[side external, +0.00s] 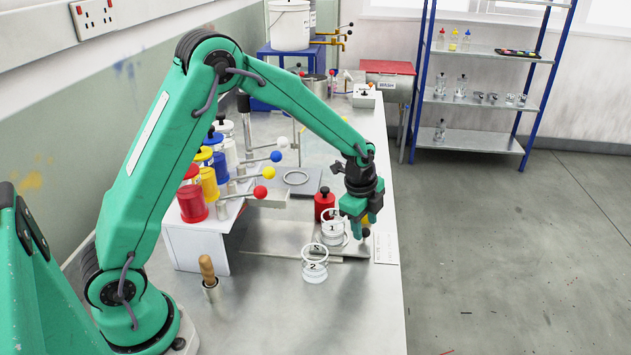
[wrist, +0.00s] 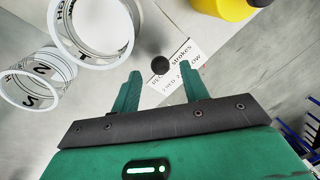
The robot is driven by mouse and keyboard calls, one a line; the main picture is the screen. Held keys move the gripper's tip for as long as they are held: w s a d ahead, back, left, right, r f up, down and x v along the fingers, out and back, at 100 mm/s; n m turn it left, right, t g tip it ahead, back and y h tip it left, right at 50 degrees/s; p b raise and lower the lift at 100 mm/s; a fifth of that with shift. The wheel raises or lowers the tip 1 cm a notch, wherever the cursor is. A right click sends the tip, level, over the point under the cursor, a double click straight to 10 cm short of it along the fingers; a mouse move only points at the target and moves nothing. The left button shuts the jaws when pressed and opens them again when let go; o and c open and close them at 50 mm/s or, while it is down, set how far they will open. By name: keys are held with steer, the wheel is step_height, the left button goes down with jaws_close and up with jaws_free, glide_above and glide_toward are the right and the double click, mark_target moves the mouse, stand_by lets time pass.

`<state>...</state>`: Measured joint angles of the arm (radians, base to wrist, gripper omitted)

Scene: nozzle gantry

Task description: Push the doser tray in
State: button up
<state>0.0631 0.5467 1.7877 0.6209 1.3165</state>
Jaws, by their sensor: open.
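My gripper (side external: 364,222) is open above the right side of the bench, pointing down. In the wrist view its two green fingers (wrist: 161,73) stand apart, with a small black round knob (wrist: 160,64) showing between their tips. The knob also shows in the side view (side external: 366,232), just below the fingers. I cannot tell whether the fingers touch the knob. A clear jar marked 1 (side external: 333,230) stands at the tray, left of my gripper.
A clear jar marked 2 (side external: 314,265) stands nearer the front. A red bottle (side external: 324,206) is behind; a yellow one (wrist: 225,7) is close to my gripper. A printed card (side external: 386,248) lies right. A wooden-handled tool (side external: 208,275) stands left.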

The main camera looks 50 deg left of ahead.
steer(key=shift+w+f, duration=0.2)
steer(key=shift+f, duration=0.95)
jaws_close()
